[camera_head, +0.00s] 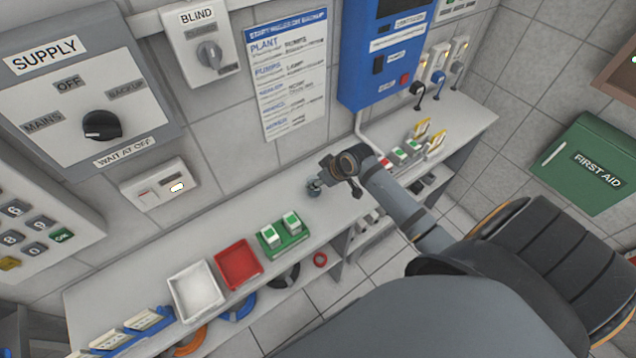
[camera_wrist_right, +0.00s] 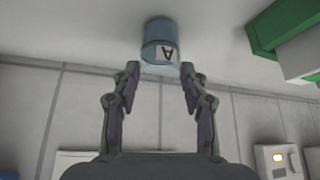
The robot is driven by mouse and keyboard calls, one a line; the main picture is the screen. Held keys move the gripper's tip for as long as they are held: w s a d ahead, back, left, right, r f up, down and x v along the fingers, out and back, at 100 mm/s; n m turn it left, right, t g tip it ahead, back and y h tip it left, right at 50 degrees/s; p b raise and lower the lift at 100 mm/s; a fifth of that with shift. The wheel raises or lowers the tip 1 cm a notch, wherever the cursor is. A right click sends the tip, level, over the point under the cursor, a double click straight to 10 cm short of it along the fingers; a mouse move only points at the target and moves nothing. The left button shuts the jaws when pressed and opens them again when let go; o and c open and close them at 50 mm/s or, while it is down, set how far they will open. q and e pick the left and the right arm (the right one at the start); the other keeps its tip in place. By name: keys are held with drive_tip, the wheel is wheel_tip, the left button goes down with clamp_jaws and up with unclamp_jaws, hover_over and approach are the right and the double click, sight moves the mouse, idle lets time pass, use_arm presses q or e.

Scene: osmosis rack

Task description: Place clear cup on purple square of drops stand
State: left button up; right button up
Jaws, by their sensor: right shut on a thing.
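My right gripper (camera_head: 324,180) reaches in from the right over the back counter. In the right wrist view its two fingertips (camera_wrist_right: 160,72) are on either side of a small bluish, see-through cup (camera_wrist_right: 158,32) with a white label reading "A", and they are shut on it. The label appears upside down there. In the head view the cup (camera_head: 314,188) is small and partly hidden by the gripper, at or just above the counter top. I cannot make out a drops stand or a purple square in either view. My left gripper is not in view.
A green tray (camera_head: 291,246) with two green-and-white boxes is left of the gripper, then a red tray (camera_head: 259,279) and a white tray (camera_head: 216,306). Small boxes (camera_head: 407,151) and yellow-edged cards stand right of my gripper. The wall is close behind.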

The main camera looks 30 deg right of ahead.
drive_tip(key=shift+s, duration=0.1)
drive_tip(key=shift+s+r, duration=0.1)
drive_tip(key=shift+s, duration=0.1)
drive_tip(key=o, duration=0.7)
drive_tip(key=shift+s, duration=0.1)
drive_tip(key=shift+o, duration=1.2)
drive_tip(key=shift+d+r, duration=0.2)
drive_tip(key=shift+r, duration=0.15)
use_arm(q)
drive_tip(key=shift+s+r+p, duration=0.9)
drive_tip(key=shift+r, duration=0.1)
use_arm(e)
drive_tip(key=v, duration=1.1)
drive_tip(key=shift+r, duration=0.2)
